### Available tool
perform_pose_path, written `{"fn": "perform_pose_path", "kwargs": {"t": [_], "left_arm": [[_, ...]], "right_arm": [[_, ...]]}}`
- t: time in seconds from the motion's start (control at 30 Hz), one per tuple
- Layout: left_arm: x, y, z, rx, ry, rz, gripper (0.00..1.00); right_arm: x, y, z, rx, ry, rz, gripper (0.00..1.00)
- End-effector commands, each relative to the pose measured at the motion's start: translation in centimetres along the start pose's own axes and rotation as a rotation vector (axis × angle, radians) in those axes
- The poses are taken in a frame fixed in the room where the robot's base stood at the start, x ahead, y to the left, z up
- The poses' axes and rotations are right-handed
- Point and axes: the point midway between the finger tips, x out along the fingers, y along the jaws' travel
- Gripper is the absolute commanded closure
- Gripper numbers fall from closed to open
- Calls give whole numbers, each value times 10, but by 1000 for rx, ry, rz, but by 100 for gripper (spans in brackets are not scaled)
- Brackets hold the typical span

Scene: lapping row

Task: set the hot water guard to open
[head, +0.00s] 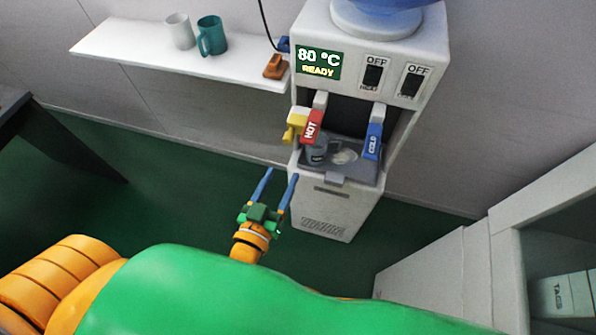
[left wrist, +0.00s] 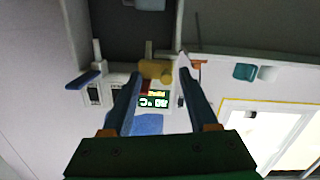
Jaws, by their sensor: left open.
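The water dispenser (head: 325,195) stands at the centre right of the head view. Its red HOT lever (head: 312,126) has the yellow guard (head: 295,124) at its left side. The guard also shows in the left wrist view (left wrist: 155,70), between my finger ends in the picture. I cannot tell the guard's setting. My left gripper (head: 282,173) is open and empty, below and in front of the guard, apart from it in the head view. In the left wrist view, the red lever is mostly hidden behind the guard. My right gripper is not in view.
The blue COLD lever (head: 374,135) is right of HOT. A grey cup (head: 317,154) stands under the hot lever. The display (head: 319,63) reads 80 °C READY; both switches read OFF. A white shelf (head: 140,50) holds a white mug (head: 180,32), teal mug (head: 212,36) and orange-brown object (head: 276,67).

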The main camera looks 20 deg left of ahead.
Motion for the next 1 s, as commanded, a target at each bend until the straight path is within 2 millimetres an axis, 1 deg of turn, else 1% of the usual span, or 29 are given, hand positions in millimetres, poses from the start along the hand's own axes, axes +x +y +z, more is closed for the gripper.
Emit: {"fn": "perform_pose_path", "kwargs": {"t": [0.03, 0.1, 0.13, 0.17, 0.3, 0.43, 0.53, 0.77, 0.8, 0.87, 0.9, 0.97, 1.0], "left_arm": [[0, -1, -19, -2, 55, -5, 41], [2, -1, -34, -3, 97, -7, 41], [5, -1, -37, -3, 105, -7, 41], [10, -1, -39, -3, 109, -7, 41], [39, -1, -42, -3, 108, -6, 41], [61, -1, -43, -3, 105, -6, 41], [69, -2, -44, -3, 104, -7, 41], [70, -2, -43, -3, 101, -7, 41], [70, -2, -43, -3, 101, -7, 51], [70, -2, -43, -3, 101, -7, 68], [70, -2, -43, -3, 101, -7, 78], [70, -2, -43, -3, 101, -7, 95], [70, -2, -43, -3, 101, -7, 100]], "right_arm": [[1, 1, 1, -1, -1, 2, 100], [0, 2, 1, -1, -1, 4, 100], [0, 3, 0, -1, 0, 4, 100], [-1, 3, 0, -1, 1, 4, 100], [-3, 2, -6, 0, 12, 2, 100], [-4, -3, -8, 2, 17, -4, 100], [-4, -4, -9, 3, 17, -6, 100], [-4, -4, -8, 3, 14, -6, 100], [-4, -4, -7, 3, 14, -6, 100], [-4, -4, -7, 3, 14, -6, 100], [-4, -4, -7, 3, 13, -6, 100], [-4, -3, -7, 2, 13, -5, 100], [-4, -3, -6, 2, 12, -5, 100]]}}
